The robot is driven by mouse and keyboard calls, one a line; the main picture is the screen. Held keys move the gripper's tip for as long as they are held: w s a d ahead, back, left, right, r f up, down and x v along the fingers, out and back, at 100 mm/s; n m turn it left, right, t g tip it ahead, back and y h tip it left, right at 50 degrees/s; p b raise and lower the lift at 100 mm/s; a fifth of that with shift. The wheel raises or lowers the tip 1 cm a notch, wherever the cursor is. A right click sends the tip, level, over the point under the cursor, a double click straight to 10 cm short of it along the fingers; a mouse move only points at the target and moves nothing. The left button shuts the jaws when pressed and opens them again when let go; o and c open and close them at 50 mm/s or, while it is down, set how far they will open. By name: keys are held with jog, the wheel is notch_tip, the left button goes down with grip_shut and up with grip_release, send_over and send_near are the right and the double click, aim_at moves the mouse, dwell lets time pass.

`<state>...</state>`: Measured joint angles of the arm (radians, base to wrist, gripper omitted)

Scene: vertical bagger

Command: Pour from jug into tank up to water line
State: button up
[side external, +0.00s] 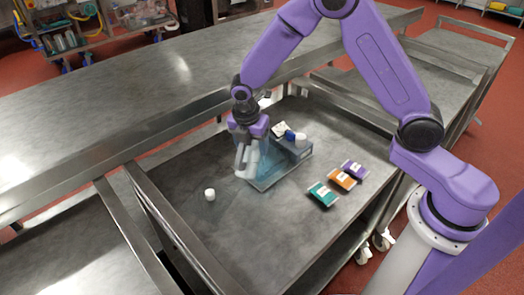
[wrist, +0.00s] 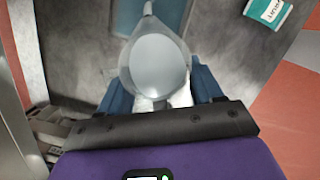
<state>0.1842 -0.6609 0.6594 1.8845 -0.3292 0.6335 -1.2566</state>
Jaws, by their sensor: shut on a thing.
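My gripper (side external: 246,143) is shut on the pale grey jug (side external: 246,163), at the left side of the clear bluish tank (side external: 284,168). In the wrist view my gripper (wrist: 161,92) has its blue fingers on either side of the jug (wrist: 157,62), whose round body and narrow spout point away from me towards the tank (wrist: 172,10). The tank stands on the steel cart top, partly hidden behind the jug. I cannot tell whether liquid is flowing, nor make out the water line or level.
A blue knob (side external: 290,135) and a white cap (side external: 301,140) are at the tank's back. A small white cap (side external: 210,194) lies at left. Teal (side external: 322,194), orange (side external: 343,179) and purple (side external: 354,168) packets lie at right. Raised rails border the cart; its front is clear.

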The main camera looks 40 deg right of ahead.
jog(key=shift+w+y, duration=0.1)
jog(key=shift+y, duration=0.4)
jog(key=shift+d+g+y, duration=0.2)
jog(key=shift+g+y, duration=0.3)
jog(key=shift+y, duration=0.1)
jog(key=shift+y, duration=0.3)
dwell(0.3)
jog(key=shift+w+d+r+g+y, duration=0.15)
jog(key=shift+g+y, duration=0.15)
jog(key=shift+y, duration=0.2)
jog(key=shift+d+r+g+y, duration=0.2)
jog(key=shift+g+y, duration=0.1)
jog(key=shift+y, duration=0.3)
dwell(1.3)
